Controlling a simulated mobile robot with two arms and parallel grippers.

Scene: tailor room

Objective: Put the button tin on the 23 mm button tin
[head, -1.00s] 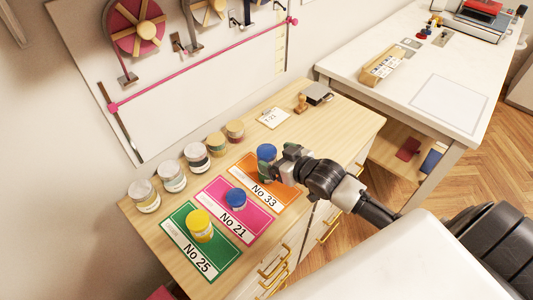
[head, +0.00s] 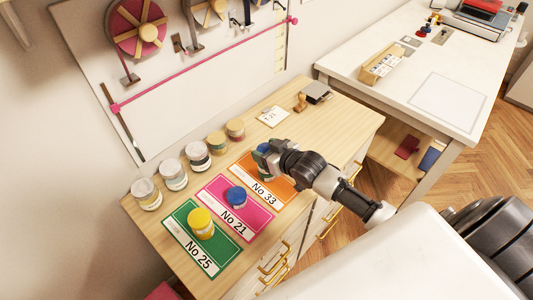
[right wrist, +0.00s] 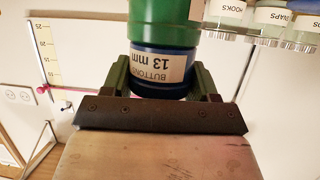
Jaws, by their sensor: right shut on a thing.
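My right gripper (right wrist: 163,82) is shut on a small blue button tin (right wrist: 160,68), with one green finger on each side. Its label reads "BUTTONS 13 mm" and appears upside down in the right wrist view. A green tin (right wrist: 162,32) adjoins the blue one with no gap visible; its label is only partly shown, so its size cannot be read. In the head view, the blue tin (head: 262,147) and my right gripper (head: 264,156) are over the orange No 33 card (head: 278,190). The hand hides much of the stack. My left gripper is not in view.
A blue-topped tin (head: 236,194) stands on the pink No 21 card (head: 216,190), and a yellow-topped tin (head: 201,222) on the green No 25 card (head: 216,264). Several jars (head: 172,174) line the back edge.

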